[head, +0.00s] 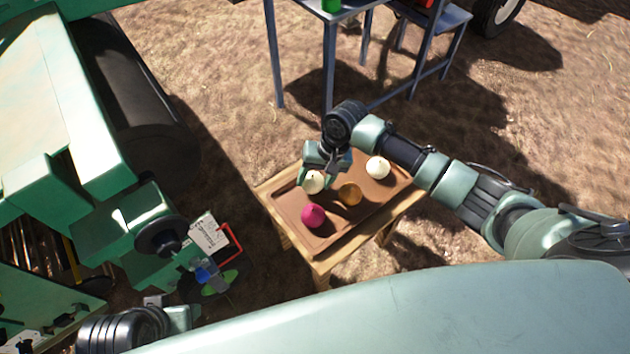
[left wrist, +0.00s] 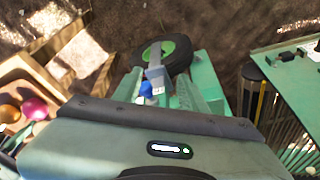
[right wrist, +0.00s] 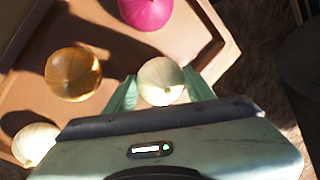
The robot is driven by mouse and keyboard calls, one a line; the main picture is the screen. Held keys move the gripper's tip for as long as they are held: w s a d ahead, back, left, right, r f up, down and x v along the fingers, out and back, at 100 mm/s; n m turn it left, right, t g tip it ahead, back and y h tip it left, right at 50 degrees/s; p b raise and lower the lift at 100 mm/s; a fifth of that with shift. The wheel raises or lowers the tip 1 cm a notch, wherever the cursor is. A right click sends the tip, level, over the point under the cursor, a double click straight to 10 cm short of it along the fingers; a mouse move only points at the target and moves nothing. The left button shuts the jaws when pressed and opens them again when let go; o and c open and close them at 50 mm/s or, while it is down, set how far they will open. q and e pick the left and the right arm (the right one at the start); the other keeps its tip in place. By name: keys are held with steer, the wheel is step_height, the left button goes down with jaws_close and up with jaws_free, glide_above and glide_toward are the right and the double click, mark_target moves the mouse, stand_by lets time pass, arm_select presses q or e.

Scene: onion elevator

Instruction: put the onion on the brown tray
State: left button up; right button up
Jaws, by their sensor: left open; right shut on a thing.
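The brown tray (head: 383,203) lies on a small wooden table. My right gripper (head: 315,179) is shut on a white onion (head: 313,185) at the tray's left side. In the right wrist view this onion (right wrist: 161,82) sits between the two green fingers. I cannot tell whether it touches the tray. A second white onion (head: 378,167), a brown onion (head: 349,195) and a magenta onion (head: 313,215) sit on the tray, apart from it. My left gripper (left wrist: 160,93) is open, beside the green machine and away from the tray.
A green machine (head: 70,110) with a black roller fills the left. A metal table (head: 345,8) stands beyond the tray, with a green item on top. A wheel with a green hub (left wrist: 166,50) is close to my left gripper. Bare ground lies around the wooden table (head: 320,268).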

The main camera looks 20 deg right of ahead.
steer(key=shift+f, duration=0.25)
arm_select(q)
steer(key=shift+r, duration=0.25)
arm_select(e)
steer(key=o, duration=1.4)
steer(key=shift+f, duration=0.1)
steer(key=shift+o, duration=0.2)
arm_select(q)
steer(key=shift+f, duration=0.1)
arm_select(e)
steer(key=shift+d+r, duration=0.1)
steer(key=shift+r, duration=0.35)
arm_select(q)
steer(key=s+f+p+x, duration=0.1)
steer(key=s+p+x, duration=0.1)
steer(key=x, duration=1)
steer(key=shift+s+g+p, duration=0.3)
steer(key=shift+g+p, duration=0.1)
steer(key=shift+p, duration=0.5)
arm_select(e)
steer(key=v, duration=1.1)
steer(key=shift+r, duration=0.2)
